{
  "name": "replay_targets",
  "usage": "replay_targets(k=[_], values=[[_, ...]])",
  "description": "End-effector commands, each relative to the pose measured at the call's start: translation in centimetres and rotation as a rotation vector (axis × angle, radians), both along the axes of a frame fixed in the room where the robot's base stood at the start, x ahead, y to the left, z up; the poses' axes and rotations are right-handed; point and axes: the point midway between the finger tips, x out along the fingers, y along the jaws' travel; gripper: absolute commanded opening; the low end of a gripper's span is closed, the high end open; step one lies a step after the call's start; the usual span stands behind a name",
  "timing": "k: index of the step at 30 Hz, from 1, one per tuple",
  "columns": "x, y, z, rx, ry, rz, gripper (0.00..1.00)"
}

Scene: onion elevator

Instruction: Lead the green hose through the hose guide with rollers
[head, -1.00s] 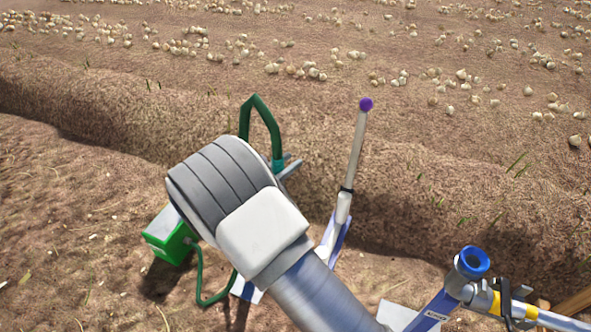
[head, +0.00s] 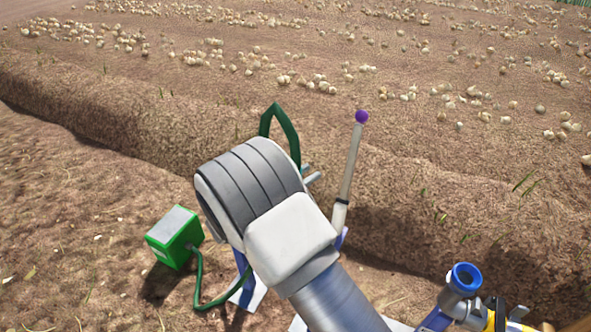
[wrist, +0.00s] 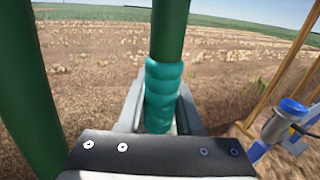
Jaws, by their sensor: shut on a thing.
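The green hose (head: 287,132) rises in a pointed loop beyond my arm. Its lower end (head: 198,285) runs from a green box (head: 168,250) along the ground and behind my arm. In the wrist view my gripper (wrist: 160,100) is shut on the teal ribbed sleeve (wrist: 163,85) of the hose, which stands upright between the fingers. Another length of hose (wrist: 30,95) passes close on the left. In the head view my arm hides most of the gripper. I cannot make out rollers, so I cannot tell which part is the hose guide.
A pale post (head: 351,165) with a purple ball on top stands right of my gripper. At lower right is a blue-rimmed fitting (head: 465,278), also in the wrist view (wrist: 291,108), near a yellow-banded pipe (head: 518,326). A soil ridge with scattered onions lies beyond.

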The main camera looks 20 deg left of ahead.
Motion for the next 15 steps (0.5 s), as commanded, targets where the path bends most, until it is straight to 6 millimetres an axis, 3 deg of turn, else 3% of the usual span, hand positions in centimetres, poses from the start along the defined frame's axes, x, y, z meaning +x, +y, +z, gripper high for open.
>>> replay_targets(k=[15], values=[[-0.2, -6.3, 0.2, -0.001, 0.0, -0.001, 0.0]])
